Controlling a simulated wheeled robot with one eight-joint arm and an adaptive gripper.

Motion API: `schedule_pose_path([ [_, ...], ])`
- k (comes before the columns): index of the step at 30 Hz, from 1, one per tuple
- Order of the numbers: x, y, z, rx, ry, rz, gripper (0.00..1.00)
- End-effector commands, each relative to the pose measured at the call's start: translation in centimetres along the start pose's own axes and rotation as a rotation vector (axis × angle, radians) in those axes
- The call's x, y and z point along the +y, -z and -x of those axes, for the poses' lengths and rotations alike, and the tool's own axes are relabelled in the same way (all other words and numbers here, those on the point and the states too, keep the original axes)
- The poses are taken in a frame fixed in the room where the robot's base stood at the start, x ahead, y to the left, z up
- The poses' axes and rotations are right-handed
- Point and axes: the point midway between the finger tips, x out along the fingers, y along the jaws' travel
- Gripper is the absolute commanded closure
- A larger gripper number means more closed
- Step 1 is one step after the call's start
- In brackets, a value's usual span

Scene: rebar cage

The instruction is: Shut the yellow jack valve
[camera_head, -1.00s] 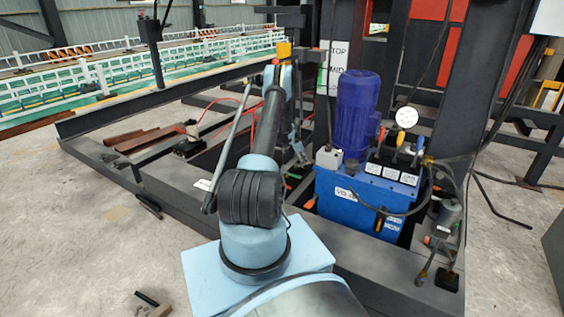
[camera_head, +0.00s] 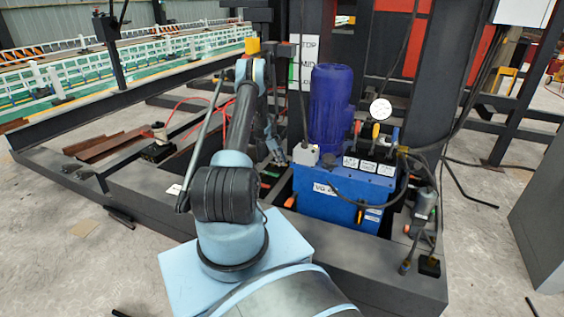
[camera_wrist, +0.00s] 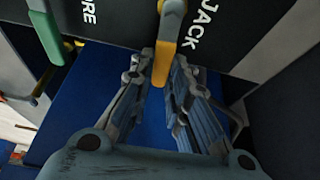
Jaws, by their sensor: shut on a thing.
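In the wrist view the yellow jack valve handle (camera_wrist: 166,56) hangs down from a dark panel, beside the white word JACK. My gripper (camera_wrist: 164,62) reaches it from below, with one finger on each side, and is shut on the lower part of the handle. A green handle (camera_wrist: 45,35) stands to the left, by a partly cut-off label. In the head view my gripper (camera_head: 273,150) points down left of the blue pump unit; the held handle cannot be made out there.
The blue pump unit (camera_head: 340,200) with its purple-blue motor (camera_head: 329,108), gauge, small levers and hoses stands to the right of my arm. A dark upright post (camera_head: 310,60) rises behind. Dark steel frame beams (camera_head: 100,205) surround the area. A grey box (camera_head: 545,220) is at the far right.

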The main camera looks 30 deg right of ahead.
Motion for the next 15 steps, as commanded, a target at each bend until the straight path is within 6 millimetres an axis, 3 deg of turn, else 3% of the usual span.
schedule_pose_path([
  [15,0.7,-1.7,0.7,-0.010,-0.015,-0.043,1.00],
])
